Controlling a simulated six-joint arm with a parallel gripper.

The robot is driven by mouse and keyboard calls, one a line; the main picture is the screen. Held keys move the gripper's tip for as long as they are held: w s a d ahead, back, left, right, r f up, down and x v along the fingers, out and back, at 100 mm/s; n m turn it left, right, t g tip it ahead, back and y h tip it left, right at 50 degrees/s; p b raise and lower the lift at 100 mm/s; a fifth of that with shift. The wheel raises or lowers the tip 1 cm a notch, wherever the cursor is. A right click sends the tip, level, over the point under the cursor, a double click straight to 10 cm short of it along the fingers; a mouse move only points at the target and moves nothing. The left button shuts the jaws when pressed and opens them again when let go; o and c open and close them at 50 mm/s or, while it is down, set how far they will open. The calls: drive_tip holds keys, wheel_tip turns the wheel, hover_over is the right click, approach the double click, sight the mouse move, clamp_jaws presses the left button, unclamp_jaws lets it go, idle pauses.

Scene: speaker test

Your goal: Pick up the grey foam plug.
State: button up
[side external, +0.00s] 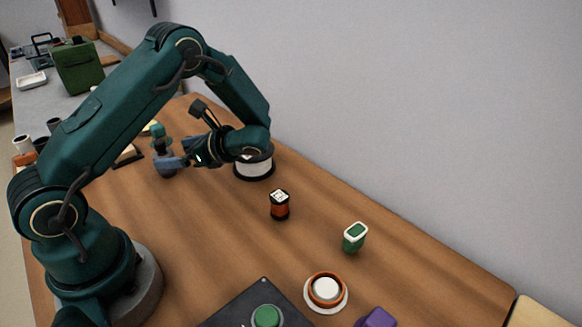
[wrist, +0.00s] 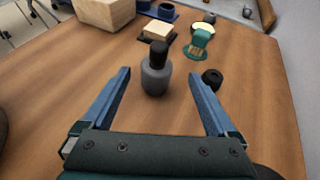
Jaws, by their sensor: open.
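A grey, bottle-shaped piece with a black top (wrist: 155,76) stands upright on the wooden table; I take it to be the grey foam plug. It shows in the side view (side external: 167,169), partly hidden by my gripper. My gripper (wrist: 159,72) is open and empty, its blue fingers pointing at the grey piece. In the wrist view the piece is between the fingertips, with a gap on each side. In the side view my gripper (side external: 172,162) is low beside it. I cannot tell how far the fingertips reach past it.
Behind the grey piece are a teal item (wrist: 201,40), a pale block on a dark base (wrist: 157,31) and a wooden box (wrist: 104,12). A small black round item (wrist: 211,77) lies by the right finger.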

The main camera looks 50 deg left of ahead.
sight(168, 155)
drive_tip(key=shift+s+a+f, duration=0.4)
drive_tip(key=shift+a+f, duration=0.05)
drive_tip(key=shift+f, duration=0.05)
drive_tip(key=shift+x, duration=2.05)
drive_tip(key=c, duration=1.4)
drive_tip(key=shift+r, duration=0.2)
